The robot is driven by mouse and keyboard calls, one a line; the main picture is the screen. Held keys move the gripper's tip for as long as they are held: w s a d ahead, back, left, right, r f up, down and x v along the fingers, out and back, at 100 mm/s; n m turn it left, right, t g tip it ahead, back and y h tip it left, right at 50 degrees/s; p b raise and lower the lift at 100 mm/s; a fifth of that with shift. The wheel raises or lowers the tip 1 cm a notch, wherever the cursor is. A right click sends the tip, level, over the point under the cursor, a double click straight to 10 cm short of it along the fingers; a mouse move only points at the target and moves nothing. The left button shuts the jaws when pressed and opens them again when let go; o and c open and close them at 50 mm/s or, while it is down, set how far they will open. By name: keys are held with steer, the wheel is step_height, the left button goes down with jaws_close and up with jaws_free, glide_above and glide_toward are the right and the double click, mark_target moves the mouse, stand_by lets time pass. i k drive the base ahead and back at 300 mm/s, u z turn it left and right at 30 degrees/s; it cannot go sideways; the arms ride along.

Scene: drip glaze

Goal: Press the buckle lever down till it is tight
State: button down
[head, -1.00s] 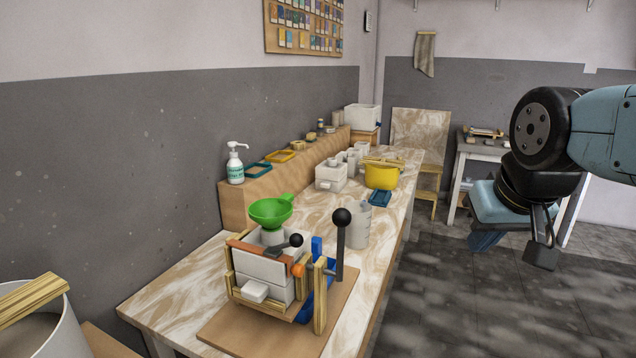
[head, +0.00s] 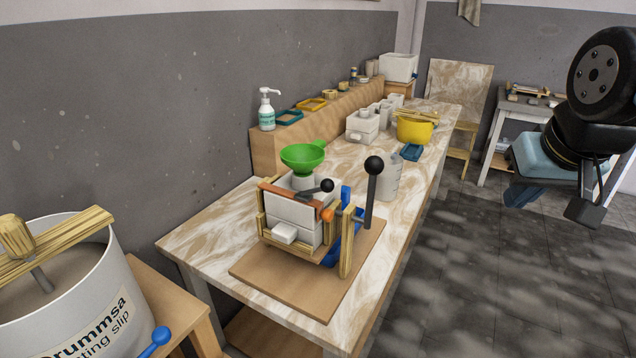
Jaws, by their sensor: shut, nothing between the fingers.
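A white block mould (head: 291,222) sits in a wooden cradle with an orange-brown strap (head: 288,198) round it. A short dark lever with a black ball knob (head: 326,186) lies over the strap, slanting up to the right. A taller dark lever with a black ball (head: 374,166) stands upright at the cradle's right side, by a wooden post. I cannot tell from this view how tight the strap is. My gripper (head: 530,194) is at the right of the view, over the floor, well away from the mould. It is shut and empty, its fingertips only partly shown.
A green funnel (head: 303,157) stands on the mould. The cradle is on a wooden board (head: 262,274) on the marbled table (head: 205,240). A white slip bucket (head: 95,310) stands at lower left. A jug (head: 390,182) and yellow pot (head: 414,130) are behind. The floor (head: 450,250) right of the table is clear.

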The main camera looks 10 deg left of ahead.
mark_target(327, 185)
steer(key=u, duration=1.4)
steer(key=k, duration=0.5)
steer(key=z, duration=0.25)
steer(key=i, duration=0.45)
steer(key=z, duration=0.1)
